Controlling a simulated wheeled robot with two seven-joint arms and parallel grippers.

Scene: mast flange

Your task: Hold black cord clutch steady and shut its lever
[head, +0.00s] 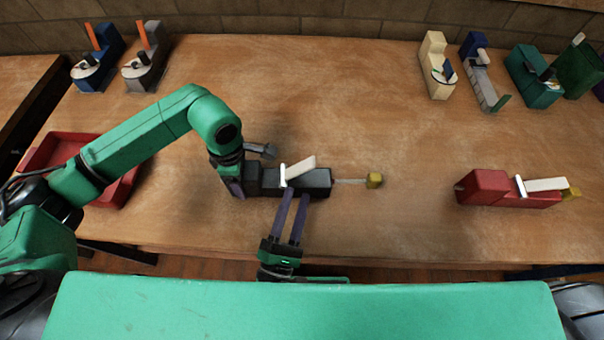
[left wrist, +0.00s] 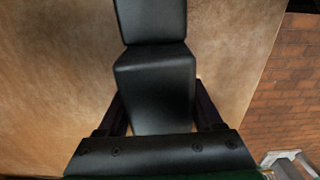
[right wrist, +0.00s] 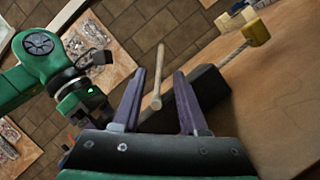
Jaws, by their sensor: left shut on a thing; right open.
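The black cord clutch (head: 318,181) lies on the table, a cord running from its right end to a yellow block (head: 375,180). Its cream lever (head: 301,167) is raised at a slant above the body. My left gripper (head: 240,183) is shut on the clutch's left end; the left wrist view shows the black body (left wrist: 155,90) between its fingers. My right gripper (head: 297,193) is open, its fingers reaching from the front edge to the body's near side. In the right wrist view the lever (right wrist: 158,80) appears between the open fingers (right wrist: 159,77); contact cannot be told.
A red clutch (head: 490,186) with its lever lying along its body is at the right. A red tray (head: 70,148) sits at the left behind my left arm. Several other devices stand along the back edge. The table between is clear.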

